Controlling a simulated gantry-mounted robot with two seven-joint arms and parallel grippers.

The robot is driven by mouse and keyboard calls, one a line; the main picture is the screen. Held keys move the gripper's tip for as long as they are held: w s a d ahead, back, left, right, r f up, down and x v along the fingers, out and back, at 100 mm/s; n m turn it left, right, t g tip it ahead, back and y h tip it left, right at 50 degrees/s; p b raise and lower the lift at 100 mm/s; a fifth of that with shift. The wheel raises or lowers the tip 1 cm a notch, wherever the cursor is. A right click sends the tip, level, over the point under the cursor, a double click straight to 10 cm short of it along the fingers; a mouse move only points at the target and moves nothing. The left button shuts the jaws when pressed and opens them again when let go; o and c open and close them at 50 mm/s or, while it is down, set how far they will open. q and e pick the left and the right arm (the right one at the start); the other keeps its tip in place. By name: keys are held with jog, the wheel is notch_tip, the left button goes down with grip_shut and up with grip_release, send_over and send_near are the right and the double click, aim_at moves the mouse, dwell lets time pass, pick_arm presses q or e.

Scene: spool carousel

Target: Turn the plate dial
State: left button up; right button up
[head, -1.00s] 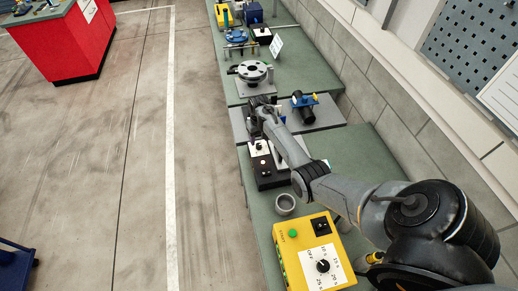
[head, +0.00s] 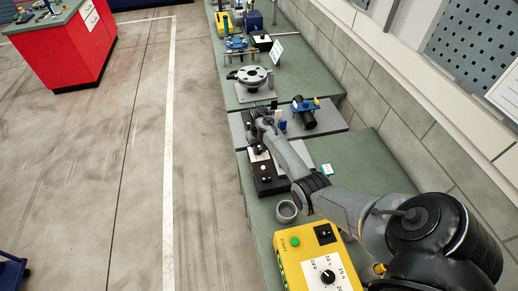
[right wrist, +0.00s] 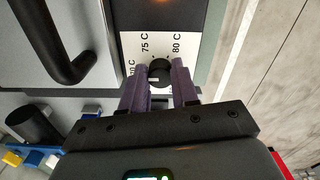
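The plate dial (right wrist: 160,72) is a small round black knob with a pale mark, on a white scale that reads 75 C and 80 C. It shows in the right wrist view at the middle. My right gripper (right wrist: 161,68) has one finger on each side of the knob, and the knob fills the gap between them. In the head view my right gripper (head: 261,112) is at the front edge of the grey bench section (head: 325,119), and I cannot make out the dial there. My left gripper is not in view.
A black-and-blue device (head: 305,112) stands right of my right gripper. A black box with a white panel (head: 262,172), a grey cup (head: 287,211) and a yellow timer box (head: 300,252) lie nearer. A round metal carousel (head: 252,77) stands farther back.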

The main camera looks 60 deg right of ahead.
grip_shut()
jog(key=shift+r+m+p, duration=0.15)
jog(key=shift+m+p, duration=0.95)
jog(key=shift+m, duration=0.1)
jog(key=m+p, duration=0.1)
jog(key=m, duration=0.1)
jog(key=shift+m, duration=0.4)
jog(key=m+p, duration=0.1)
jog(key=m, duration=0.2)
jog(key=shift+w, duration=0.1)
jog(key=shift+f+m, duration=0.2)
jog(key=shift+m, duration=1.5)
